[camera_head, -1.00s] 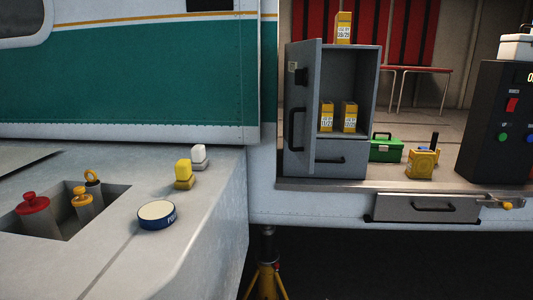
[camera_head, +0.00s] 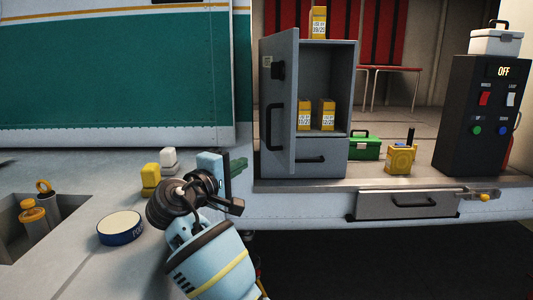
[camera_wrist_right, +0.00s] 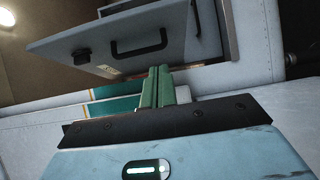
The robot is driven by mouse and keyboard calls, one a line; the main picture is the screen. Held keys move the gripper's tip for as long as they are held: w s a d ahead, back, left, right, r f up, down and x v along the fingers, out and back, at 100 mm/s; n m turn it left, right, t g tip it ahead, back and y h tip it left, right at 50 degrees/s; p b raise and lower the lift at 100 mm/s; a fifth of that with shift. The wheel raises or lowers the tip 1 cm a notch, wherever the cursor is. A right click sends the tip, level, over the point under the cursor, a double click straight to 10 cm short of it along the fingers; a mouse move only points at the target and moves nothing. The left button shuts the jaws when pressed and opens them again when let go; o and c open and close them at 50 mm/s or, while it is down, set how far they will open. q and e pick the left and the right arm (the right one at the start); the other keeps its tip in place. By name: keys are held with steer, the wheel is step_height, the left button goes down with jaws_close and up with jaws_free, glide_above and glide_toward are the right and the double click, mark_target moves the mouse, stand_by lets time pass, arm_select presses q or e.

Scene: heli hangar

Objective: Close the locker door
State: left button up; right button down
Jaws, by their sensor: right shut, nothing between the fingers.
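The grey locker (camera_head: 352,90) stands on the shelf with its door (camera_head: 280,75) swung open toward the left. The door has a black bar handle (camera_head: 271,127) and a black latch block (camera_head: 278,70). My right gripper (camera_head: 238,164) is shut and empty, its green fingers just left of and apart from the door's lower part. In the right wrist view the shut fingers (camera_wrist_right: 160,78) point at the door (camera_wrist_right: 85,35), which shows tilted with its handle (camera_wrist_right: 140,42) beyond them. My left gripper is not in view.
Yellow boxes (camera_head: 304,116) stand inside the locker, and another (camera_head: 319,22) stands on top. A green case (camera_head: 365,148), a yellow device (camera_head: 399,159) and a black control box (camera_head: 480,120) are to the right. A grey drawer (camera_head: 407,206) is below. A round tin (camera_head: 121,228) lies left.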

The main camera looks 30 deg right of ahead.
steer(key=b, duration=0.3)
glide_toward(284, 147)
steer(key=w, duration=0.4)
steer(key=d, duration=0.2)
steer(key=s+d+b, duration=0.1)
steer(key=d, duration=0.1)
steer(key=shift+f, duration=0.1)
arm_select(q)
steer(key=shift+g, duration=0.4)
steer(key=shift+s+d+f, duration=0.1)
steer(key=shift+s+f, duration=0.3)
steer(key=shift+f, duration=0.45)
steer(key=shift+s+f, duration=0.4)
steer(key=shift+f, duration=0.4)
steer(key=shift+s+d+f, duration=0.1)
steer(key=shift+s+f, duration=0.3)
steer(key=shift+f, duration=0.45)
arm_select(e)
steer(key=shift+s+d, duration=0.15)
steer(key=shift+d, duration=0.4)
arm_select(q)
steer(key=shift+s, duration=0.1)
arm_select(e)
steer(key=shift+d, duration=0.1)
